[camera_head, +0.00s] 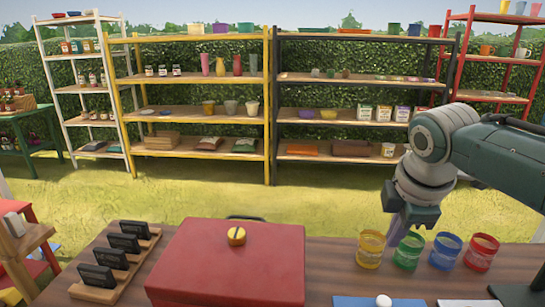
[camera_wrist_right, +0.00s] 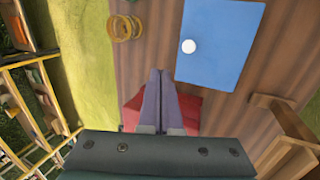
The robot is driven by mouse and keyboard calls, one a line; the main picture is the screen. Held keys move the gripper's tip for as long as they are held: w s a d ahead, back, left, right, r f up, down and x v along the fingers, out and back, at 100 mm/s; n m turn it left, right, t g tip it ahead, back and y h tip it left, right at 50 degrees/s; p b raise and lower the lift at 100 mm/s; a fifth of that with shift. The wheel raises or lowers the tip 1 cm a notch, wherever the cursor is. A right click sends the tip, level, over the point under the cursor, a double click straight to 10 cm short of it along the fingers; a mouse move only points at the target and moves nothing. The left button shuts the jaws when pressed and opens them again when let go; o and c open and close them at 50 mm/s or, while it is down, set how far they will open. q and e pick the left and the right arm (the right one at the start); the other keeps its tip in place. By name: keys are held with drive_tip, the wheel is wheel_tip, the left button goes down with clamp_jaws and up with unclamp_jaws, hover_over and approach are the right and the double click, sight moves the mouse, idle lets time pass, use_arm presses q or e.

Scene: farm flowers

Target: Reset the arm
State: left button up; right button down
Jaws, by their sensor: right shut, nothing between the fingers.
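My right arm comes in from the right in the head view. My left gripper is in neither view.
A red box (camera_head: 225,265) with a yellow knob stands left on the table. Yellow (camera_head: 370,250), green (camera_head: 409,254), blue (camera_head: 445,252) and red (camera_head: 481,253) jars stand right. A blue panel (camera_wrist_right: 220,45) with a white knob lies nearby. Shelves stand behind.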

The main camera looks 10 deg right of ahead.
drive_tip(key=s+a+f+m+y, duration=0.1)
drive_tip(key=s+a+f+m, duration=0.1)
drive_tip(key=s+a, duration=0.3)
drive_tip(key=s+a+f+m+y, duration=0.1)
drive_tip(key=s+a+f+m, duration=0.15)
drive_tip(key=s, duration=0.55)
drive_tip(key=s+r+m, duration=0.3)
drive_tip(key=s+m, duration=0.1)
drive_tip(key=s, duration=0.4)
drive_tip(key=s+r+m, duration=0.2)
drive_tip(key=s+m, duration=0.2)
drive_tip(key=s, duration=0.4)
wheel_tip(320, 180, up, 37)
drive_tip(key=p, duration=3.6)
drive_tip(key=shift+s, duration=0.2)
drive_tip(key=shift+r+m, duration=0.1)
drive_tip(key=shift+m, duration=0.15)
